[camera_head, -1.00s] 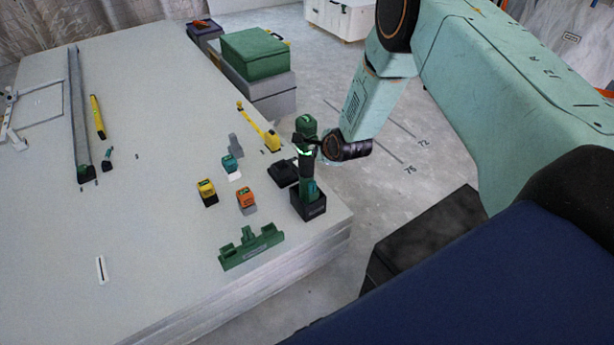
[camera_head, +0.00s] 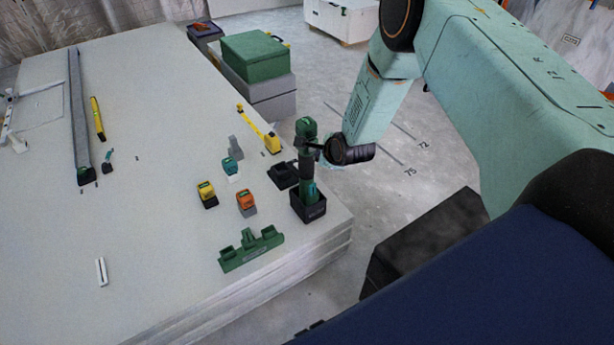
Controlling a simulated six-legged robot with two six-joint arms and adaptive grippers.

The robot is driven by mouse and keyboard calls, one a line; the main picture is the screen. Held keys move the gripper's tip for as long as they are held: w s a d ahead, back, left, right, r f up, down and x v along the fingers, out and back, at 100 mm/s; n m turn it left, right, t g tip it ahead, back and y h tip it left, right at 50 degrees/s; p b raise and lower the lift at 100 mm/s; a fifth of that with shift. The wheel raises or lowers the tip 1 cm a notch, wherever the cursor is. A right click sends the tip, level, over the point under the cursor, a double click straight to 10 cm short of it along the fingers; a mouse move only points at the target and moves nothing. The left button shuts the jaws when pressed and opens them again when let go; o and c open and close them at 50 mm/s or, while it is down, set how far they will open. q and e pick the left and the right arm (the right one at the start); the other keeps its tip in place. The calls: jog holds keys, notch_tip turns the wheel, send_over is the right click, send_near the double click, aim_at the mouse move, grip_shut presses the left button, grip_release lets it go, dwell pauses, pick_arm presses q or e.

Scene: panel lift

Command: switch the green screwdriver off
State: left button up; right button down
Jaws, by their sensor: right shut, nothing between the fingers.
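The green screwdriver (camera_head: 306,128) stands upright at the near right edge of the stacked panels. It has a green top and a dark body, and its lower part is in a black open box (camera_head: 309,211). A green piece (camera_head: 310,192) also shows in that box. No bright light shows on the screwdriver. My right gripper (camera_head: 313,148) is shut and empty, right beside the upper part of the screwdriver. Its fingertips are small and dark here, so I cannot tell whether they touch it. My left gripper is not in view.
A dark charger-like block (camera_head: 284,175) sits just left of the box. Yellow (camera_head: 207,194), orange (camera_head: 246,202) and teal (camera_head: 231,167) small devices stand further left. A green rack (camera_head: 251,250) lies near the front edge. The panel's middle is mostly clear.

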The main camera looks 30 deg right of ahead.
jog(key=s+p, duration=0.2)
jog(key=s, duration=0.4)
jog(key=shift+d, duration=0.25)
dwell(0.3)
